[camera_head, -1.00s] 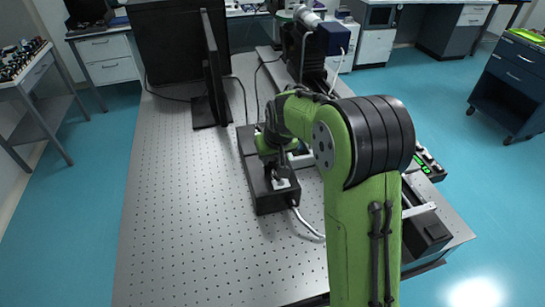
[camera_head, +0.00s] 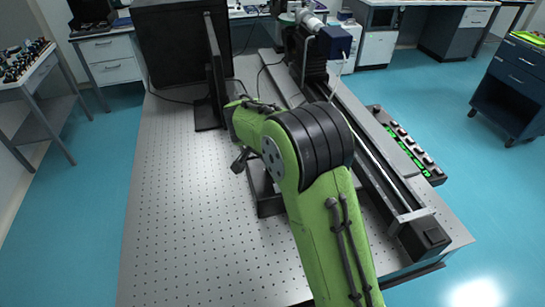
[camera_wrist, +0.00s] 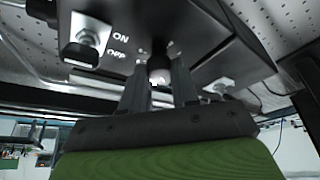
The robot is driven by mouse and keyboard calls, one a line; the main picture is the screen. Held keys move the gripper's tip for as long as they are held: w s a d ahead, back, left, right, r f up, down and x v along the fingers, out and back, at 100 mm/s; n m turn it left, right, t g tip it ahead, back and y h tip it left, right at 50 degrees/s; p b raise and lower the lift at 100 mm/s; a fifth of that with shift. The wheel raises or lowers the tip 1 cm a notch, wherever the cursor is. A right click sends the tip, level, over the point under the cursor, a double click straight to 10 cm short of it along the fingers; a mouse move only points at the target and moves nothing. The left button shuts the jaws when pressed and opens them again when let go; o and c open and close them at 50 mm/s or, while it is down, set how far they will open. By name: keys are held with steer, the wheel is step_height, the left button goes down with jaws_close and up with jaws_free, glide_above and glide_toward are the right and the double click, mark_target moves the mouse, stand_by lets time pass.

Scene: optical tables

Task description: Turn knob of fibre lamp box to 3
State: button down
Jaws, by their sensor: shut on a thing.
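The fibre lamp box (camera_head: 268,205) is a dark box on the perforated table, mostly hidden behind my arm in the head view. In the wrist view its dark face (camera_wrist: 215,45) fills the upper part, with a switch (camera_wrist: 84,42) on a light plate marked ON and OFF at the left. My gripper (camera_wrist: 159,62) is shut on the small knob (camera_wrist: 158,74), which shows pale between the two dark fingers. The fingers hide most of the knob, and I cannot read its setting. In the head view the gripper (camera_head: 238,163) is partly visible at the box's left side.
A long rail (camera_head: 375,160) runs along the table's right side, beside a unit with green displays (camera_head: 408,150). The table's left half (camera_head: 175,200) is clear.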

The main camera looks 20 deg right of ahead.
steer(key=shift+m, duration=0.7)
steer(key=shift+g, duration=0.3)
steer(key=c, duration=0.8)
jaws_free()
steer(key=shift+c, duration=0.2)
steer(key=p+v, duration=0.4)
steer(key=v, duration=1.1)
steer(key=shift+a+r+p, duration=0.3)
steer(key=shift+a+p, duration=0.05)
steer(key=shift+a, duration=0.05)
